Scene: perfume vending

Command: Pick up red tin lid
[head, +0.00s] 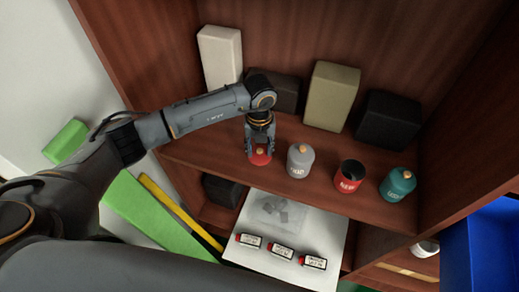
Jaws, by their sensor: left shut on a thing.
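My left gripper (259,146) points down at the shelf and is shut on the red tin lid (260,158), a flat red disc with a small tan knob. Whether the lid still touches the shelf I cannot tell. The red tin (349,176) stands upright on the shelf to the right, its dark open top showing. A grey tin (300,161) with a lid stands between the lid and the red tin. A teal tin (398,184) with a lid stands at the right. My right gripper is not in view.
Behind the tins on the wooden shelf (205,143) stand a white box (220,56), an olive box (331,96) and dark boxes (388,120). Below, a white tray (328,226) holds three small labelled bottles (280,251). A blue bin (485,245) is at lower right.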

